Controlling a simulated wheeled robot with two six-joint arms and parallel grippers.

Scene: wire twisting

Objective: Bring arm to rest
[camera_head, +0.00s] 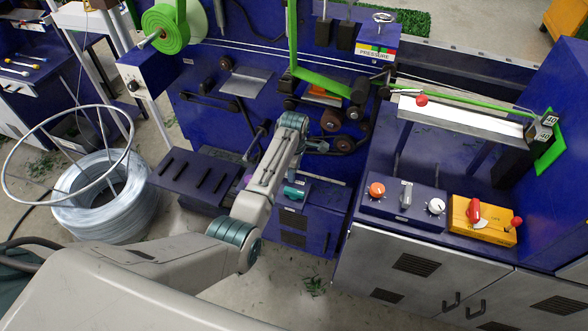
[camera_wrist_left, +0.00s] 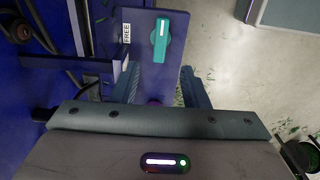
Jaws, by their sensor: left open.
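My left arm (camera_head: 264,180) reaches in from the lower left, over the front of the blue machine. Its gripper is hard to make out in the head view. In the left wrist view my left gripper (camera_wrist_left: 160,78) is open, its two blue fingers spread apart with nothing held between them. A teal switch handle (camera_wrist_left: 160,38) on a blue panel marked FREE lies beyond the fingertips, apart from them as far as I can tell. A teal handle also shows in the head view (camera_head: 294,192), just right of the arm. My right gripper is in neither view.
A blue machine with a green tape roll (camera_head: 165,30) and rollers stands behind the arm. A wire coil (camera_head: 105,200) lies on the floor at left. At right are an orange button (camera_head: 376,189), a white knob (camera_head: 436,206) and a yellow switch box (camera_head: 484,222).

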